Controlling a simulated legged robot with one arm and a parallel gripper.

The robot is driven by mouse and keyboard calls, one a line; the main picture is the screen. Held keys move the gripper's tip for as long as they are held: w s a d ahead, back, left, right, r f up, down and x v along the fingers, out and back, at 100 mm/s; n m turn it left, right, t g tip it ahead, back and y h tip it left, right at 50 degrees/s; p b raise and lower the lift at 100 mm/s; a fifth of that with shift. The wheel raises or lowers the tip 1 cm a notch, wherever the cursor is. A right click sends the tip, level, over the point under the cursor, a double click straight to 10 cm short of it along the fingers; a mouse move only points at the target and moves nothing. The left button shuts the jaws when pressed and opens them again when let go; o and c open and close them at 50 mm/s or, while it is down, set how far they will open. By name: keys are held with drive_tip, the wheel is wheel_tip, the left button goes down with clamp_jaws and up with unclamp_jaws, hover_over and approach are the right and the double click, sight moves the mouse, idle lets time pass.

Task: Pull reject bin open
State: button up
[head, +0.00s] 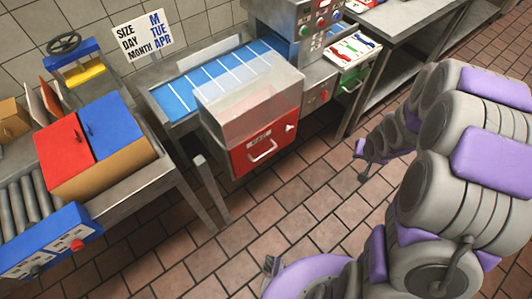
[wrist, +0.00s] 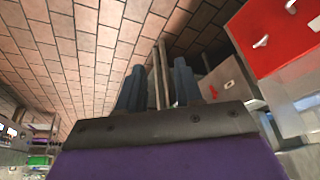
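The red bin front (head: 245,160), which I take to be the reject bin, sits under a pale see-through box at the end of the blue-striped belt. It has a white handle (head: 263,150) and a small label, and looks shut. In the wrist view a red front (wrist: 275,38) with a white handle (wrist: 262,42) shows at the upper right. My gripper (wrist: 158,85) shows two dark fingers spread apart with nothing held between them. A pale post lies behind the gap. The fingers are clear of the red front. In the head view I cannot clearly make out the fingertips.
The blue-striped belt (head: 185,92) runs behind the bin. A metal table leg (head: 210,185) stands left of it. A blue and red box (head: 112,125) is on the left table. A green bin (head: 350,80) is at the right. Tiled floor (head: 285,195) in front is free.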

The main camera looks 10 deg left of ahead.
drive_tip(key=w+a+f+y, duration=0.2)
drive_tip(key=w+a+f, duration=0.15)
drive_tip(key=f, duration=0.35)
drive_tip(key=m+t+y+p, duration=0.1)
drive_tip(key=m+t+y, duration=0.5)
drive_tip(key=y, duration=0.4)
approach(266, 153)
drive_tip(key=shift+m+g, duration=0.4)
drive_tip(key=shift+m, duration=0.1)
drive_tip(key=shift+b+x, duration=2.05)
drive_tip(key=shift+x, duration=3.1)
drive_tip(key=shift+w+d+f, duration=0.15)
drive_tip(key=shift+c, duration=0.3)
clamp_jaws()
